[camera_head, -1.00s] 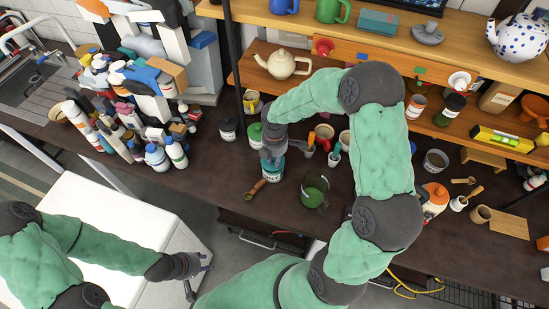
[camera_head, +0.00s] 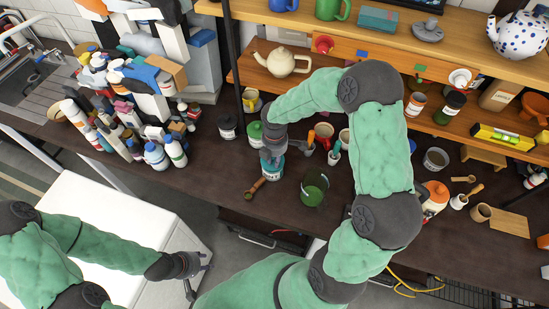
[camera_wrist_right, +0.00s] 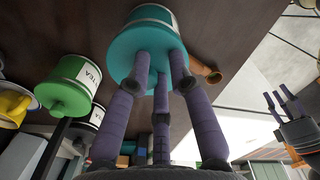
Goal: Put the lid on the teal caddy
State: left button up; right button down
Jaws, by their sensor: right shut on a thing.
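The teal caddy (camera_head: 271,175) with a white label stands on the dark counter, under my right gripper (camera_head: 272,155). In the right wrist view the caddy's label (camera_wrist_right: 153,14) shows behind the teal lid (camera_wrist_right: 137,48). The lid lies against the caddy's top, with no clear gap visible; I cannot tell if it is fully seated. My right gripper's fingers (camera_wrist_right: 158,85) are shut on the lid. My left gripper (camera_head: 200,278) is empty, fingers spread, over the floor in front of the counter. It also shows in the right wrist view (camera_wrist_right: 285,105).
A green-lidded caddy (camera_wrist_right: 72,85) stands close to the teal one. A wooden scoop (camera_head: 257,186) lies beside the teal caddy. A green glass jug (camera_head: 314,189) stands to its right, with mugs (camera_head: 323,133) behind. Bottles (camera_head: 155,155) crowd the left; shelves with a cream teapot (camera_head: 282,62) rise behind.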

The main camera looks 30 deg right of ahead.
jog(key=shift+f+b, duration=0.35)
jog(key=shift+f, duration=0.25)
jog(key=c, duration=1)
grip_release()
jog(key=shift+c, duration=0.2)
notch_tip(320, 180, up, 12)
